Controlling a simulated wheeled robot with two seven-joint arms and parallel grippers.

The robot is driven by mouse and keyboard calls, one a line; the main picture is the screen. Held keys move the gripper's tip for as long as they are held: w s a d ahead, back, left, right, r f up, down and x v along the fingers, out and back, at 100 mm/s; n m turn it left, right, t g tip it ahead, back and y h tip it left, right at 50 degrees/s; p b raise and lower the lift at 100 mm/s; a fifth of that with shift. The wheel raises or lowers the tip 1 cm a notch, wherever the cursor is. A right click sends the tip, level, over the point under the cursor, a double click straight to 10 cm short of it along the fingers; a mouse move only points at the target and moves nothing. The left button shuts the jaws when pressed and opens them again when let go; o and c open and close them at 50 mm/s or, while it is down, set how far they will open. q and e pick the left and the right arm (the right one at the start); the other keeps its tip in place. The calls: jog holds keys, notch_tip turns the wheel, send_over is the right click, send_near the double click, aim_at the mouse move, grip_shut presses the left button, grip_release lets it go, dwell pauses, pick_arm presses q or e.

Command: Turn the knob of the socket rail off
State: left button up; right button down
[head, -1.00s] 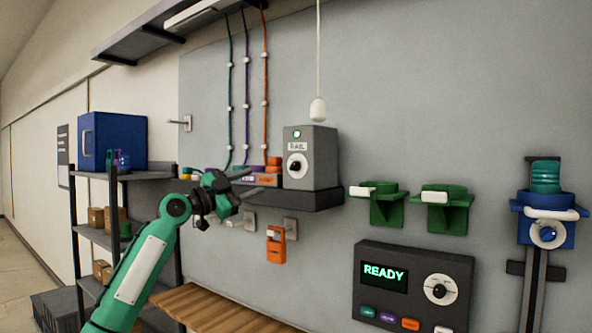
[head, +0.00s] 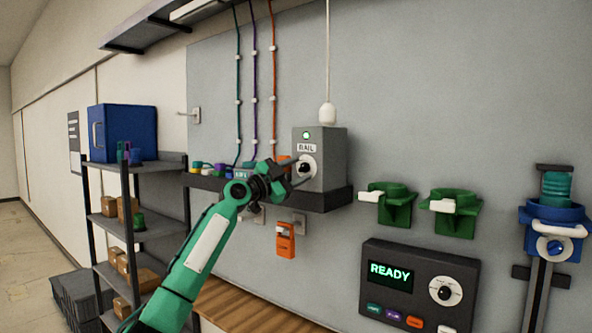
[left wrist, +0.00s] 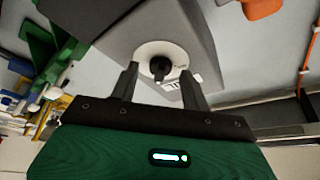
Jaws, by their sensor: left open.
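The socket rail's grey box (head: 329,150) sits on a dark wall shelf, with a RAIL label and a lit green lamp (head: 306,135). Its black knob on a white dial (head: 311,172) is on the front face. My left gripper (head: 297,171) is at the front of the box, close to the knob, and partly covers it. In the left wrist view the knob (left wrist: 160,68) shows between the two open fingers (left wrist: 160,85) of my left gripper. I cannot tell whether the fingers touch it. My right gripper is not in view.
The dark shelf (head: 325,203) runs under the box. Green brackets (head: 387,205) and a READY panel (head: 417,293) are to the right. A shelf unit with a blue box (head: 122,133) stands left. A white pull cord (head: 327,112) hangs above.

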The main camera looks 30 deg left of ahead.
pick_arm(q)
jog(key=c, duration=1)
